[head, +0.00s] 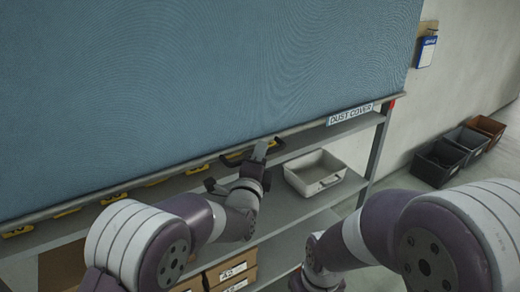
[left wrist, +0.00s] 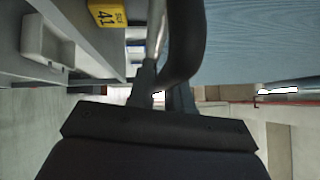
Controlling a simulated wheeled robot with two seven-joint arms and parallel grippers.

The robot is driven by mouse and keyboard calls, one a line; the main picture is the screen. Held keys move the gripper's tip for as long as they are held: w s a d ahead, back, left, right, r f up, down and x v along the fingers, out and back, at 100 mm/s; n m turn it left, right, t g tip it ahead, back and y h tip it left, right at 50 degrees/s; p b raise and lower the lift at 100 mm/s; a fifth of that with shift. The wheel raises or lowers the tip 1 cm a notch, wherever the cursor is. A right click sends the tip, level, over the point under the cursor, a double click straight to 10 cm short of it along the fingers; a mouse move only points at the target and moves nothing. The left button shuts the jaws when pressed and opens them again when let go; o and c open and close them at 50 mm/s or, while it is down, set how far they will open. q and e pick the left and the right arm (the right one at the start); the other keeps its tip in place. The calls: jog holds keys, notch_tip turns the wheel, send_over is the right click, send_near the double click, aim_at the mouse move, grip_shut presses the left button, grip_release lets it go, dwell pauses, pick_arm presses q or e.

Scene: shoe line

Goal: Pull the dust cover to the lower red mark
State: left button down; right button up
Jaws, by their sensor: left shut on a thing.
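The dust cover (head: 200,80) is a blue sheet hanging over the front of the shelf rack, with a bar along its lower edge. A dark handle (head: 236,157) sits at that edge; in the left wrist view the handle (left wrist: 185,45) curves up from between my fingers. My left gripper (head: 262,150) is shut on the handle; it also shows in the left wrist view (left wrist: 163,90). A red mark (head: 391,104) is on the right post, close to the bar's right end. My right arm is at lower right; its gripper is out of view.
A white bin (head: 316,175) stands on a shelf below the cover. Cardboard boxes (head: 232,270) are on a lower shelf. Dark and brown bins (head: 438,163) stand on the floor by the wall. A yellow size tag (left wrist: 107,12) shows on a shelf edge.

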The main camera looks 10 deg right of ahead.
pick_arm(q)
notch_tip(320, 180, down, 67)
jog(key=b, duration=4.1)
jog(key=shift+f+b, duration=0.15)
jog(key=shift+b, duration=0.25)
jog(key=shift+d, duration=0.1)
jog(key=c, duration=1.1)
grip_release()
jog(key=shift+c, duration=0.2)
jog(key=p+v, duration=0.6)
jog(key=v, duration=0.6)
jog(key=shift+s, duration=0.4)
